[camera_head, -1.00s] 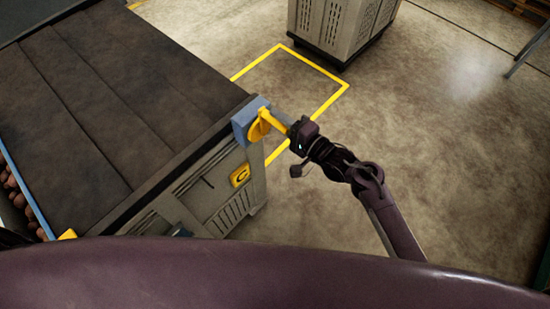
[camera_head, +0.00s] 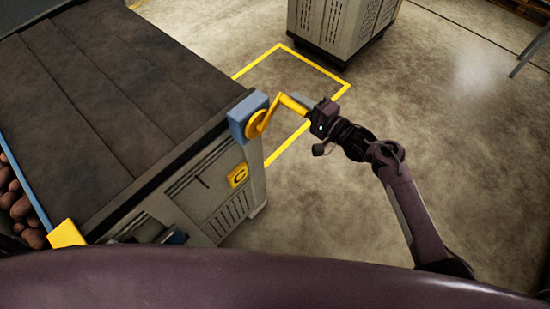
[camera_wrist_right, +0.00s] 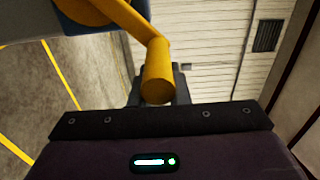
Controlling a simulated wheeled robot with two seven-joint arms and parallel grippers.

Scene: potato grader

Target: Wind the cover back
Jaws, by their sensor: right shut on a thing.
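The dark cover (camera_head: 90,85) lies over most of the grader, with a blue edge along its left side. A yellow crank (camera_head: 283,105) sits on a blue housing (camera_head: 248,115) at the grader's corner. My right gripper (camera_head: 305,107) is shut on the crank's handle, to the right of the housing. In the right wrist view the handle's knob (camera_wrist_right: 157,78) sits at the gripper, whose fingers are mostly hidden behind it. My left gripper is not in view.
Potatoes (camera_head: 18,205) show past the cover's left edge. A yellow block marked C (camera_head: 238,175) is on the grader's grey side. A grey cabinet (camera_head: 335,25) stands at the back. Open concrete floor lies to the right.

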